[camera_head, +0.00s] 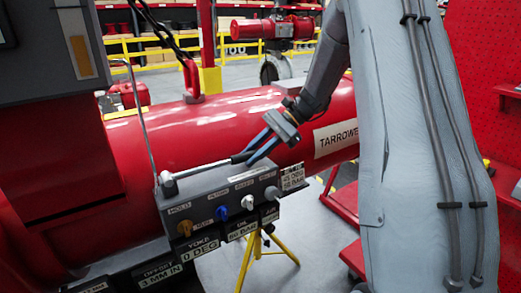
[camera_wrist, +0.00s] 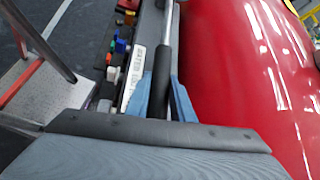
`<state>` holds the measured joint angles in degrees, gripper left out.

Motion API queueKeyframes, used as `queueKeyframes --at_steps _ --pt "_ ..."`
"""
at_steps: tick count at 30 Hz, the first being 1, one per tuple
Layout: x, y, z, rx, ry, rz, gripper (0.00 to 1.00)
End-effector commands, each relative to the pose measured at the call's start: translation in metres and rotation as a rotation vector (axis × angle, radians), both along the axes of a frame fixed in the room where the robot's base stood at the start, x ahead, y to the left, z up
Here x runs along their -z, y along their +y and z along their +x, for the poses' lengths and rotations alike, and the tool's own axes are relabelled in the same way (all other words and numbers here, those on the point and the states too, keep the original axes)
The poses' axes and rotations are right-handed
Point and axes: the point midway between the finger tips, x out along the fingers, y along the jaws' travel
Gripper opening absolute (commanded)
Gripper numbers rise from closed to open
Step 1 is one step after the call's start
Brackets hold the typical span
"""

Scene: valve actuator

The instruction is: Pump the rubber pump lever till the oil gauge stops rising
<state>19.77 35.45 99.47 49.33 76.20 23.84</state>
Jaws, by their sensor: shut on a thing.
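The pump lever has a thin silver rod (camera_head: 203,168) running from a metal pivot on top of the grey control box (camera_head: 174,202), ending in a black rubber grip (camera_head: 242,157). The lever lies at a shallow upward slant to the right. My gripper (camera_head: 261,146) is shut on the rubber grip; in the wrist view the black grip (camera_wrist: 162,70) sits between its two blue fingers. A display plate reading in BAR (camera_head: 242,230) hangs on the box's lower front; it may be the oil gauge, but its small heading is hard to read.
Orange, blue (camera_head: 221,212), white (camera_head: 248,202) and grey knobs line the box front, below the lever. A big red cylinder (camera_head: 240,118) lies close behind the lever. A thin upright rod (camera_head: 143,120) rises left of the pivot. A yellow tripod (camera_head: 255,252) stands below.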

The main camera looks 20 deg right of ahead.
Motion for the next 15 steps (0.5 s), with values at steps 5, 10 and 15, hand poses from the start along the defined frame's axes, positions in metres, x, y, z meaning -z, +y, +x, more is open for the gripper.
queueKeyframes --at_steps 5,10,15 --pt "0.0007 0.0012 0.0000 -0.003 0.001 0.001 0.00" --pt "0.0004 0.0009 0.0001 -0.002 0.000 0.001 0.29" --pt "0.0001 0.0001 0.0002 0.000 0.000 0.000 0.40"
